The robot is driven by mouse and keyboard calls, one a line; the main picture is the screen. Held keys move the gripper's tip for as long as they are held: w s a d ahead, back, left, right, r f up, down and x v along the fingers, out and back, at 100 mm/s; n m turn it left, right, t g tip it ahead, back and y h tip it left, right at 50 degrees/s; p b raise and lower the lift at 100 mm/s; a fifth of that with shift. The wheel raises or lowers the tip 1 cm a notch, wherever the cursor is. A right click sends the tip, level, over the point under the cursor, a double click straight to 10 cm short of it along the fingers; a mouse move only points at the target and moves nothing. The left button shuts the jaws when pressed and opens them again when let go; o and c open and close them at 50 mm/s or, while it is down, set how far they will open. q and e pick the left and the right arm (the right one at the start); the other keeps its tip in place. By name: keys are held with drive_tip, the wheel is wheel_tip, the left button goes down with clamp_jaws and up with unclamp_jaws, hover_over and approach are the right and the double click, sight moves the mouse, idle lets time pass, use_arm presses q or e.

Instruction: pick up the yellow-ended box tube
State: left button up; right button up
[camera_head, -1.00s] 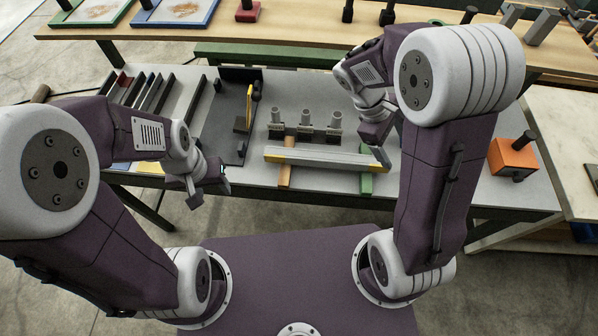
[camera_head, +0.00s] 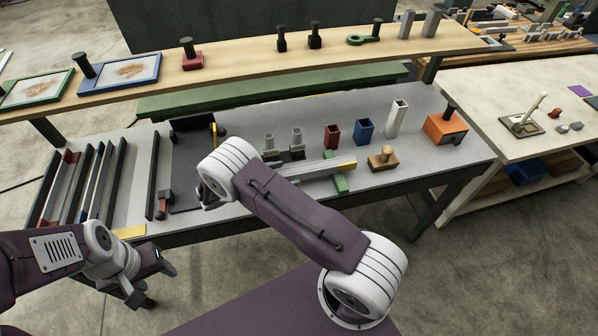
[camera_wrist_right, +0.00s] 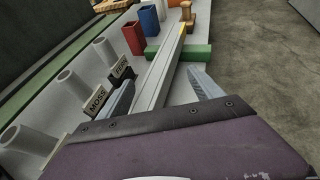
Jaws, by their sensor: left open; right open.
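The box tube (camera_head: 318,169) is a long pale grey bar with a yellow right end (camera_head: 348,164). It lies across a green block (camera_head: 341,184) on the grey bench; its left part is hidden by my right arm in the head view. In the right wrist view the tube (camera_wrist_right: 158,80) runs away between the two fingers of my open right gripper (camera_wrist_right: 162,80), its yellow end (camera_wrist_right: 181,32) far off. I cannot tell how high the fingers are above it. The right gripper is hidden in the head view. My left gripper (camera_head: 151,275) is open and empty, off the bench's front edge.
Grey cylinders (camera_wrist_right: 68,84) with MOSS and FERN labels stand close beside the tube. Red (camera_head: 332,135), blue (camera_head: 364,131) and white (camera_head: 396,118) upright tubes, a wooden knobbed piece (camera_head: 383,158) and an orange block (camera_head: 445,127) stand farther right. A slotted rack (camera_head: 78,185) is at left.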

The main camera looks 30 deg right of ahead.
sight(300, 170)
drive_tip(key=shift+d, duration=0.1)
drive_tip(key=x, duration=0.2)
drive_tip(key=p+x, duration=0.1)
drive_tip(key=x, duration=0.1)
drive_tip(key=p+x, duration=0.1)
drive_tip(key=x, duration=0.1)
drive_tip(key=shift+w, duration=0.25)
drive_tip(key=shift+a, duration=0.25)
drive_tip(key=shift+c, duration=0.4)
clamp_jaws()
